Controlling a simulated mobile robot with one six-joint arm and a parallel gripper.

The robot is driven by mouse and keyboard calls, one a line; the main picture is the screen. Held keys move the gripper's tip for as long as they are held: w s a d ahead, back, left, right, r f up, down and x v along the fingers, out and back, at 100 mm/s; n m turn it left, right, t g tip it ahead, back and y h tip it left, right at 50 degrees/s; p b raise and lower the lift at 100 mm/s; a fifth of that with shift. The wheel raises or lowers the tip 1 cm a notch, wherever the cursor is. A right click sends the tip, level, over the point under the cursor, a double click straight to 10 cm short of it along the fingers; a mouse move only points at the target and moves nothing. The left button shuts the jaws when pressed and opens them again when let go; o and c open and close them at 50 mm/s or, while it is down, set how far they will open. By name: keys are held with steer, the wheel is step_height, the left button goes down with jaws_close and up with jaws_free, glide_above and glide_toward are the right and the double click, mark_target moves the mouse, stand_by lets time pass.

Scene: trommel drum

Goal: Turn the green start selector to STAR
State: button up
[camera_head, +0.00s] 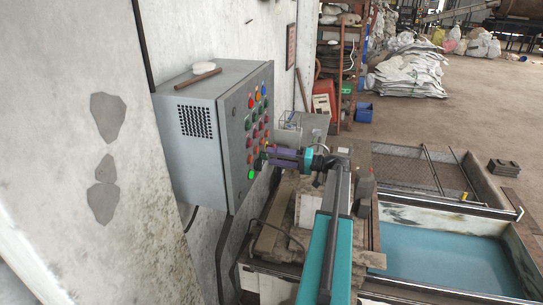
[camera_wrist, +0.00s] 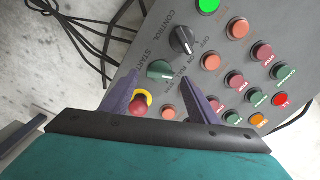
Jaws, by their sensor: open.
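The green start selector (camera_wrist: 160,70) is a round knob on the grey control panel, with the word START beside it in the wrist view. The small position labels by it are hard to read, and so is its pointer direction. My gripper (camera_wrist: 159,76) is open, one purple finger on each side of the green selector in the picture. Whether the fingers touch it cannot be told. In the head view my gripper (camera_head: 266,157) reaches from the right to the front of the grey control box (camera_head: 203,133); the selector is not clearly visible there.
A black selector (camera_wrist: 184,40) marked CONTROL sits beside the green one. A red mushroom button with a yellow ring (camera_wrist: 141,104) is close to my left finger. Several coloured buttons fill the panel to the right. A water-filled tank (camera_head: 440,262) is at the right.

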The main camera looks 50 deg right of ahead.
steer(key=shift+w+a, duration=0.25)
steer(key=shift+w, duration=0.25)
